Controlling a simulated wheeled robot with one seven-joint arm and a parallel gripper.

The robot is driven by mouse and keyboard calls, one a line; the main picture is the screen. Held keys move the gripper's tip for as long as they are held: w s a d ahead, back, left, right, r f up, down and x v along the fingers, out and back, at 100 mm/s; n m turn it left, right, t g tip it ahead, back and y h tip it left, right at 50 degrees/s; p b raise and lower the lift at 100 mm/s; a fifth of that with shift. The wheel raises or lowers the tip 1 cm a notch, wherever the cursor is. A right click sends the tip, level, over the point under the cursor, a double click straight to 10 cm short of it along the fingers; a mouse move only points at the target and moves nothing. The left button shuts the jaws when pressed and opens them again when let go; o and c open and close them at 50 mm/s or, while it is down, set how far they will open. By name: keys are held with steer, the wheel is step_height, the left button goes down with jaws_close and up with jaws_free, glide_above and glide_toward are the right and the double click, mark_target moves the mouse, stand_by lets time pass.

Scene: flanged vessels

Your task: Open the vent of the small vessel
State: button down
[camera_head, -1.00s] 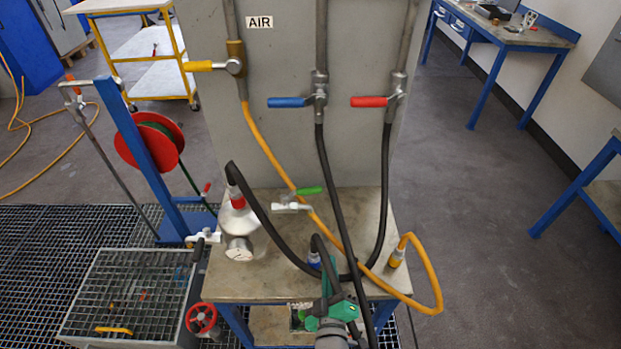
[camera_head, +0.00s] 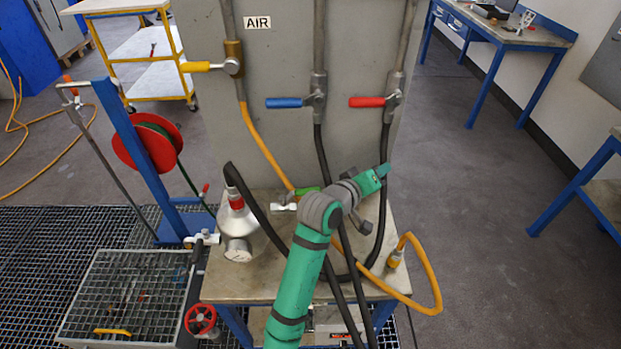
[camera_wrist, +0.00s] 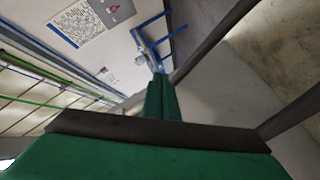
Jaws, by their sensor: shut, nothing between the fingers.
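A small silver vessel (camera_head: 237,223) with a red band on its neck and a round front flange stands at the left of the table. A small pale valve (camera_head: 203,238) is at its left side. A green lever (camera_head: 306,190) with a pale fitting (camera_head: 284,206) lies to its right, partly behind my arm. I cannot tell which of these is the vent. My gripper (camera_head: 380,171) is at the end of my green arm, right of the vessel and apart from it, in front of the grey panel. In the wrist view my gripper (camera_wrist: 161,95) looks shut and empty.
The grey panel (camera_head: 280,110) carries yellow (camera_head: 203,66), blue (camera_head: 287,102) and red (camera_head: 367,101) valve handles. Black and orange hoses cross the table (camera_head: 232,284). A red handwheel (camera_head: 200,319) and grated tray (camera_head: 97,258) stand front left.

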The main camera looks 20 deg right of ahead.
steer(key=w+r+m+g+y, duration=0.1)
steer(key=r, duration=0.1)
step_height(320, 180, up, 6)
steer(key=g+y, duration=0.3)
steer(key=y, duration=0.9)
glide_above(300, 193)
steer(key=w+d, duration=0.2)
steer(key=d, duration=0.1)
step_height(300, 193, down, 10)
steer(key=shift+n, duration=0.3)
steer(key=shift+s+d, duration=0.15)
